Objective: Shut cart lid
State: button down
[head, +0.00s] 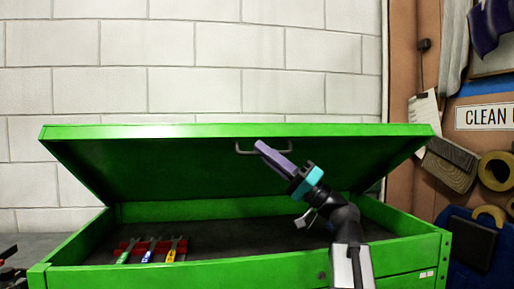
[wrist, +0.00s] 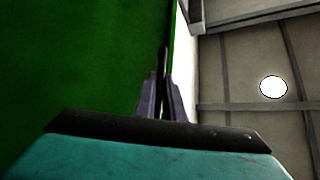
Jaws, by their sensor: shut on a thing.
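The green cart lid (head: 160,165) is partly open in the head view, tilted up over the cart (head: 130,278) with its front edge raised. A grey bar handle (head: 240,151) is fixed just under that edge. My gripper (head: 260,147), with purple fingers, reaches up from the right and is shut on the handle. The fingers cover the handle's middle. In the wrist view the fingers (wrist: 165,100) are close together beside the green lid (wrist: 80,60), with a thin dark bar between them.
Several screwdriver-like tools with coloured handles (head: 150,249) lie on a red holder inside the cart at left. The rest of the cart's dark floor (head: 230,235) looks clear. A white block wall (head: 200,60) stands behind, and a hung tool board (head: 405,100) is at right.

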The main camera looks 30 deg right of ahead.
notch_tip(320, 180, down, 6)
jog(key=s+b, duration=0.2)
jog(key=shift+s+a, duration=0.2)
jog(key=shift+a, duration=0.2)
jog(key=c, duration=1.8)
grip_release()
jog(key=shift+w+f, duration=0.1)
jog(key=shift+w, duration=0.1)
jog(key=shift+c, duration=0.2)
jog(key=shift+s, duration=0.1)
jog(key=v, duration=0.7)
jog(key=shift+d, duration=0.2)
